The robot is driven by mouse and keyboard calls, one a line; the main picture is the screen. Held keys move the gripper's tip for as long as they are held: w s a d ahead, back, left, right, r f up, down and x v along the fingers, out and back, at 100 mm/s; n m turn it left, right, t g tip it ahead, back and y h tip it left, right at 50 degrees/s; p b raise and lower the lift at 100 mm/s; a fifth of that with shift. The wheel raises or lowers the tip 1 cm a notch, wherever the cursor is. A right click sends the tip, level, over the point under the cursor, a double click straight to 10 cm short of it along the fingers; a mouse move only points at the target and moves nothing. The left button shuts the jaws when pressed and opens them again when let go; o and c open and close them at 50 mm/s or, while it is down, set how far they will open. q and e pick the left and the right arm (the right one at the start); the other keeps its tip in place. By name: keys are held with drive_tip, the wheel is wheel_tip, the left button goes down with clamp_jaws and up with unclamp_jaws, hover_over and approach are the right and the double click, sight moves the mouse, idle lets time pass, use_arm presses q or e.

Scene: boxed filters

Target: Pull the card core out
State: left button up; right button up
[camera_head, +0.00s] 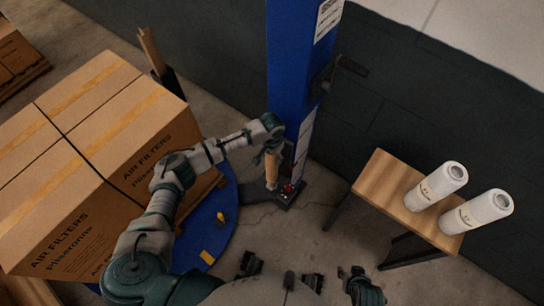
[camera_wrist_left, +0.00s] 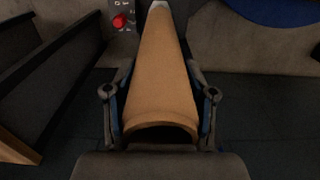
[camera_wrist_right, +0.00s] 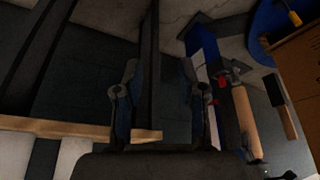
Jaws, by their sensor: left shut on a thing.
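The card core (camera_head: 271,165) is a bare brown tube standing roughly upright beside the blue mast (camera_head: 290,70). My left gripper (camera_head: 268,147) is shut on it near its upper end. In the left wrist view the core (camera_wrist_left: 160,75) lies between the two fingers (camera_wrist_left: 159,98), its open rim facing the camera. A pale tip shows at its far end; I cannot tell whether it still touches the holder. The core (camera_wrist_right: 246,122) also shows in the right wrist view. My right gripper (camera_wrist_right: 160,100) is open and empty, with a table leg behind it.
Strapped air filter cartons (camera_head: 85,150) stand on a blue turntable (camera_head: 222,225) at left. Two white film rolls (camera_head: 438,186) (camera_head: 478,212) stand on a wooden-topped table (camera_head: 392,190) at right. A red button (camera_head: 287,188) is at the mast's foot. Floor between is clear.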

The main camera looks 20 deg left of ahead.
drive_tip(key=shift+w+r+p, duration=0.2)
drive_tip(key=shift+r+p, duration=0.3)
drive_tip(key=shift+r, duration=0.3)
drive_tip(key=shift+f, duration=0.1)
